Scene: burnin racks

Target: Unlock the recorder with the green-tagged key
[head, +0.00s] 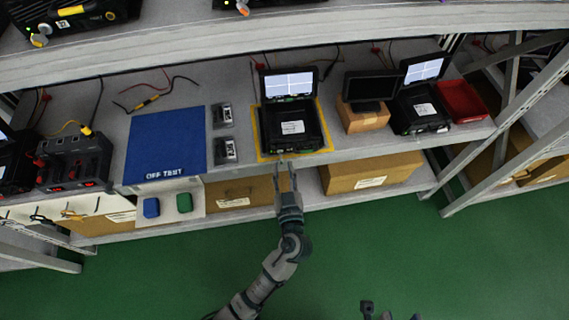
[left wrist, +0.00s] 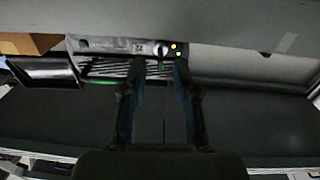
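The black recorder (head: 291,128) stands on the shelf with its lit screen raised. A green tag (head: 184,203) and a blue tag (head: 152,207) are on a pale panel below the shelf edge. My left gripper (head: 286,165) is open before the recorder, its fingers (left wrist: 162,85) apart below the lock. My right gripper (head: 377,312) shows only partly.
The recorder sits on a yellow-edged mat (head: 325,148). Left of it are two small dark items and a blue mat (head: 167,140). Right are a dark monitor on a cardboard box (head: 362,119), another recorder (head: 419,110) and a red tray (head: 461,101). An upper shelf (head: 200,45) overhangs.

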